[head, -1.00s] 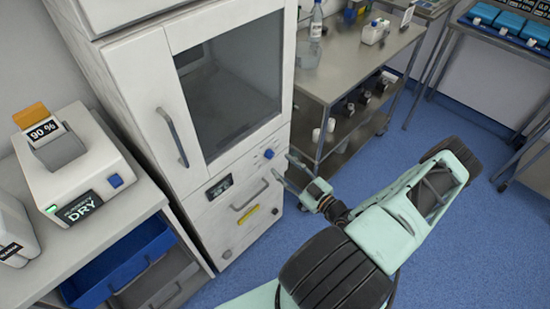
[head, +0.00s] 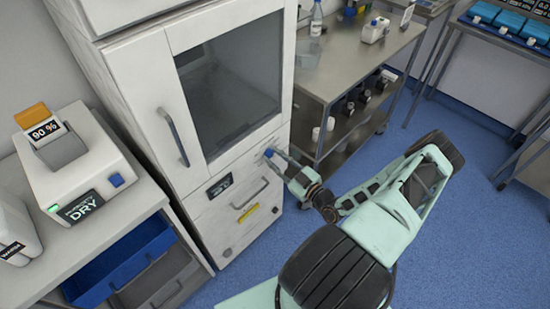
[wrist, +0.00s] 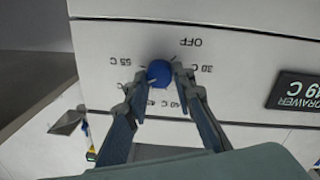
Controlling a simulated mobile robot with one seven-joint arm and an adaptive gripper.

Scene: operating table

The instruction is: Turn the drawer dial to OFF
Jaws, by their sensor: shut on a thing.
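The drawer dial (wrist: 159,71) is a round blue knob on the white cabinet front, and it also shows in the head view (head: 268,153). My gripper (wrist: 161,74) is shut on it, with one fingertip on each side. In the wrist view the lettering is upside down: OFF (wrist: 190,42) is above and right of the knob, 30 C to the right, 55 C to the left, and 40 C below, partly behind a finger. I cannot tell clearly which mark the dial points to. In the head view my gripper (head: 273,157) reaches the cabinet's right side.
A drawer display (wrist: 296,92) is beside the dial; it also shows in the head view (head: 220,186). The drawer handle (head: 249,195) is below. A metal cart (head: 352,70) stands close to the right of my gripper. Blue floor is open at right.

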